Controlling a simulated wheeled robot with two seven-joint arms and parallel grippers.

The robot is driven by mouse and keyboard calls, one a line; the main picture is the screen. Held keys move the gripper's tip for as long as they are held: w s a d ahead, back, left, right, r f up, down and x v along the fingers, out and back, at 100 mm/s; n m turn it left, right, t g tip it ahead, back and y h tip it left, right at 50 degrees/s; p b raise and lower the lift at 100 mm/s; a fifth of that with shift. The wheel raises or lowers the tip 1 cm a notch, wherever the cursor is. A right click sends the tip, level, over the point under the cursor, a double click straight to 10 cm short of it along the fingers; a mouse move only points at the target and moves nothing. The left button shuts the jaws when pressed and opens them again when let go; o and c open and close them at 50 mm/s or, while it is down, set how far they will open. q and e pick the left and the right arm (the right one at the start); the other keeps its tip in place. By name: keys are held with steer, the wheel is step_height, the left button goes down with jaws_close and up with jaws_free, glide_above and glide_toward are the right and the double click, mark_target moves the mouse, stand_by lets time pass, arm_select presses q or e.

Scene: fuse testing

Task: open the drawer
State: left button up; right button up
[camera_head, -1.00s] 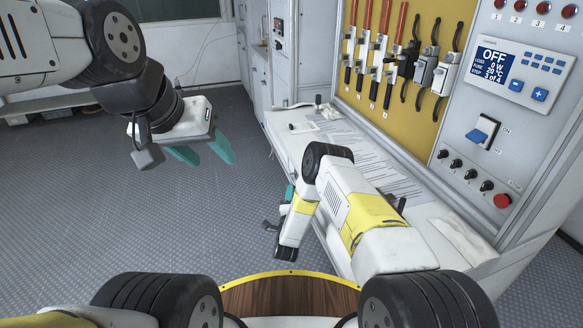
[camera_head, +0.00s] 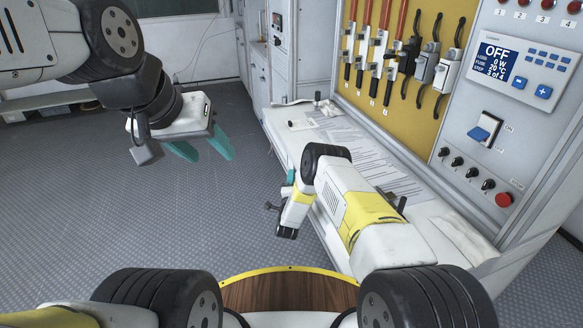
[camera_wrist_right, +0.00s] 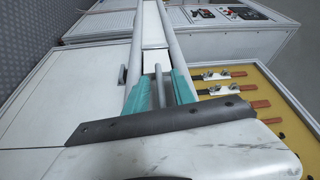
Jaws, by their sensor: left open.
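My left gripper (camera_head: 200,145) is open and empty over the floor, with its two teal fingers apart. My right gripper (camera_wrist_right: 160,82) is low by the front of the white bench (camera_head: 292,147); in the head view only a little teal shows past my arm. In the right wrist view its teal fingers are apart, with a grey bar (camera_wrist_right: 158,85) between them. I cannot tell whether they touch it. A white panel (camera_wrist_right: 155,62) lies just beyond the fingertips. The drawer front is mostly hidden by my right arm in the head view, and I see no clear opening.
Papers (camera_head: 365,160) lie on the bench top. Behind it stands a yellow board (camera_head: 420,110) with fuses and tools, and a control panel (camera_head: 520,70) reading OFF. A white cabinet (camera_head: 257,75) stands further back. The floor (camera_head: 150,220) at the left is clear.

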jaws_close()
stand_by(1.3)
